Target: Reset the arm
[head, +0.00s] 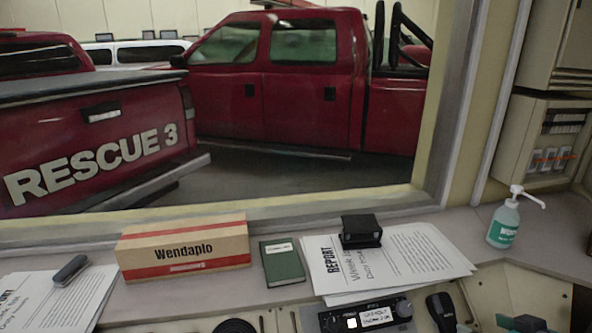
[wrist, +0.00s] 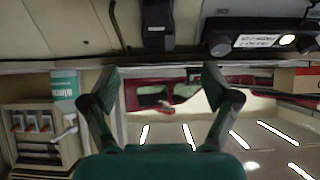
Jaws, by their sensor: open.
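My gripper (wrist: 157,84) shows in the wrist view with its two dark fingers spread wide apart. Nothing is held between them. The wrist view looks upside down, with the console at the top and the window and ceiling lights below. The fingertips appear near the console's edge, between the sanitizer bottle (wrist: 64,84) and the radio unit (wrist: 260,34).
On the ledge are a cardboard box (head: 184,248), a green book (head: 282,262), papers (head: 425,250) under a black device (head: 361,231), a stapler-like object (head: 71,268) on more papers, and a pump bottle (head: 504,222). A radio (head: 368,317) and handset (head: 442,309) sit below.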

